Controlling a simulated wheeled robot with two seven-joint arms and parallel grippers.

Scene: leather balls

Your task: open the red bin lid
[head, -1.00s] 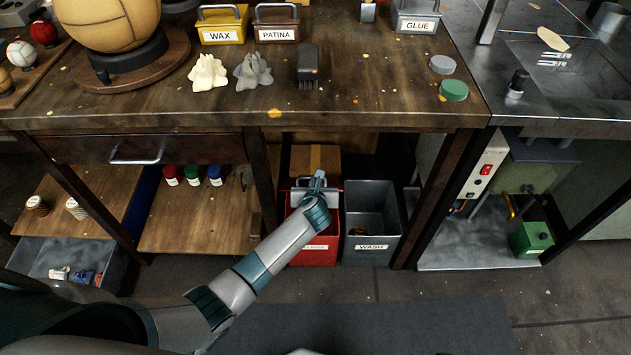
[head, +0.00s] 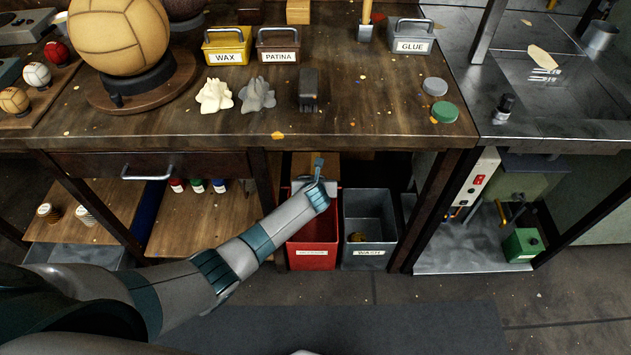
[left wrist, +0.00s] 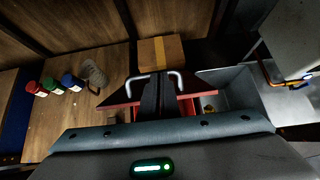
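The red bin (head: 313,259) stands on the floor under the workbench, left of the grey WASH bin (head: 370,260). My left arm reaches over it, and my left gripper (head: 319,167) is above its back part. In the left wrist view, my left gripper's dark fingers (left wrist: 151,92) are together at the pale bar handle (left wrist: 175,76) of the red lid (left wrist: 120,101). The lid looks tilted up, with red inside the bin showing in the head view. The arm hides much of the lid there. My right gripper is out of view.
A cardboard box (left wrist: 161,50) sits behind the red bin. A table leg (head: 424,210) stands right of the WASH bin, and a drawer (head: 150,165) and shelf lie to the left. The bench top (head: 380,115) overhangs the bins.

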